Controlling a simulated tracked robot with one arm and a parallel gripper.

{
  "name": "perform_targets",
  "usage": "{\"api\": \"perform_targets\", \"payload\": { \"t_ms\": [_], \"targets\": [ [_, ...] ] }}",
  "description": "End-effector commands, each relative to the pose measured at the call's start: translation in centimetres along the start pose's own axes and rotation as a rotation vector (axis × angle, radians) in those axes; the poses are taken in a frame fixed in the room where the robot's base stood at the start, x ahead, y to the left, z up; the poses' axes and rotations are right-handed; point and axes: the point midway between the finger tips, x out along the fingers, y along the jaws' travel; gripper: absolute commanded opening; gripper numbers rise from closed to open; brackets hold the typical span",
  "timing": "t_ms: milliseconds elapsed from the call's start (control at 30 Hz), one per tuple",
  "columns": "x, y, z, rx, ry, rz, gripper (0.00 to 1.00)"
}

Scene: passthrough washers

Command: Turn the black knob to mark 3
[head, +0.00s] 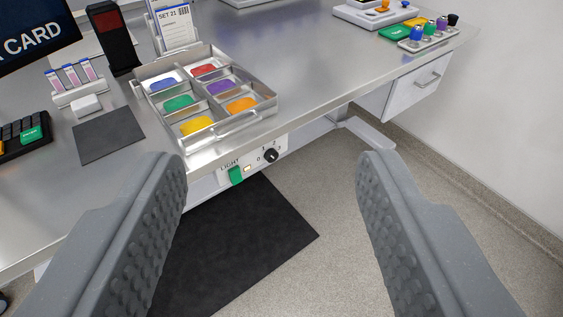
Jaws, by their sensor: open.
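The black knob (270,156) is small and sits on a pale control panel (222,178) below the table's front edge, in the middle of the head view. Marks are printed around it; I can make out a 0 to its left and a 2 or 3 above right, too small to read surely. Where its pointer stands I cannot tell. My gripper (270,165) is open and empty. Its two grey ribbed fingers stand left and right in the foreground, with the knob seen between them, farther off. The left finger covers part of the panel's left end.
A green switch (236,175) marked LIGHT is left of the knob. Above it, a metal tray (222,136) of coloured pieces stands near the table edge (330,100). A drawer (418,85) is at right. A black mat (235,250) lies on the open floor below.

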Motion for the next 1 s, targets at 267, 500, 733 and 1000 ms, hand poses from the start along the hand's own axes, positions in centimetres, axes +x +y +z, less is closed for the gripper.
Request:
{"api": "perform_targets", "payload": {
  "t_ms": [267, 500, 733, 1000],
  "targets": [
    [6.1, 4.1, -0.7, -0.247, 0.041, 0.112, 0.52],
    [16.0, 9.0, -0.5, -0.759, 0.093, 0.246, 0.52],
    [24.9, 11.6, 2.9, -1.259, 0.131, 0.269, 0.52],
    [33.4, 12.4, 11.5, -1.777, 0.242, 0.17, 0.52]
  ]
}}
